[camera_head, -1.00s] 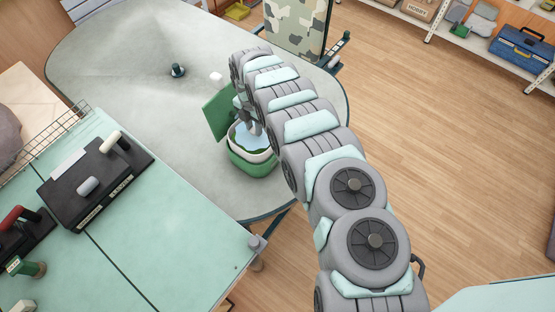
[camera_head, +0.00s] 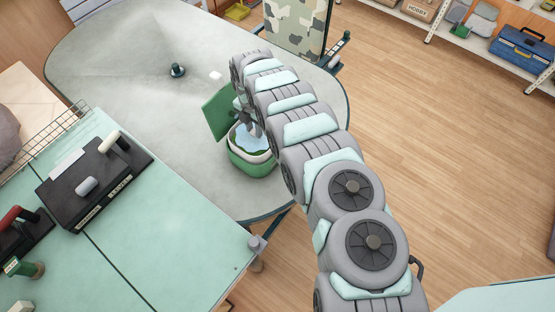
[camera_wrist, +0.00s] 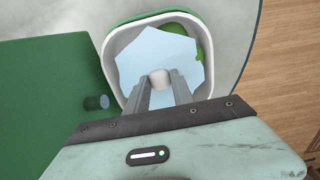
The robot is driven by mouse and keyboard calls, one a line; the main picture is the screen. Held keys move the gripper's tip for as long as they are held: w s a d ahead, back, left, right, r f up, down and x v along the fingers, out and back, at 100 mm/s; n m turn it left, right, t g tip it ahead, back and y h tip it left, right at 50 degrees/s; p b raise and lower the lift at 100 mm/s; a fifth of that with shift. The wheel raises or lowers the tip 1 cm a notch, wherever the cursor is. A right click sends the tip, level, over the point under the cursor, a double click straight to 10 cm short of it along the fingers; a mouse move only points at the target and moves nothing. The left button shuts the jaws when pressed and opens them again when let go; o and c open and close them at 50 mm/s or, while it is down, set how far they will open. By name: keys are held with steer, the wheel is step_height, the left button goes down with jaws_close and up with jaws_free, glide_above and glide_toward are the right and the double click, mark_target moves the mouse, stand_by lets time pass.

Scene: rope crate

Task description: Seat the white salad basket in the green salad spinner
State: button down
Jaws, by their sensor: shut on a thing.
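The green salad spinner (camera_head: 252,166) stands on the grey table with its green lid (camera_head: 217,114) open, tilted up at its left. The white salad basket (camera_head: 263,157) is at the spinner's mouth, its pale rim showing inside and slightly above the green rim; I cannot tell how deep it sits. In the wrist view the basket (camera_wrist: 118,42) surrounds a light blue area with green leaves. My gripper (camera_head: 248,122) points down into it. In the wrist view my gripper (camera_wrist: 160,88) is shut on a pale knob (camera_wrist: 159,77) at the basket's middle. The basket's underside is hidden.
The open lid (camera_wrist: 45,95) stands close to my gripper's left. A small white object (camera_head: 216,76) and a dark knobbed item (camera_head: 177,70) are on the grey table (camera_head: 110,60). A mint table (camera_head: 180,245) with dark devices lies at the left front.

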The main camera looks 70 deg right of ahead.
steer(key=shift+f+b, duration=2.5)
steer(key=shift+f, duration=0.95)
stand_by(2.3)
steer(key=c, duration=1)
jaws_free()
steer(key=shift+r, duration=0.1)
steer(key=shift+r+b, duration=0.5)
steer(key=shift+r, duration=4.8)
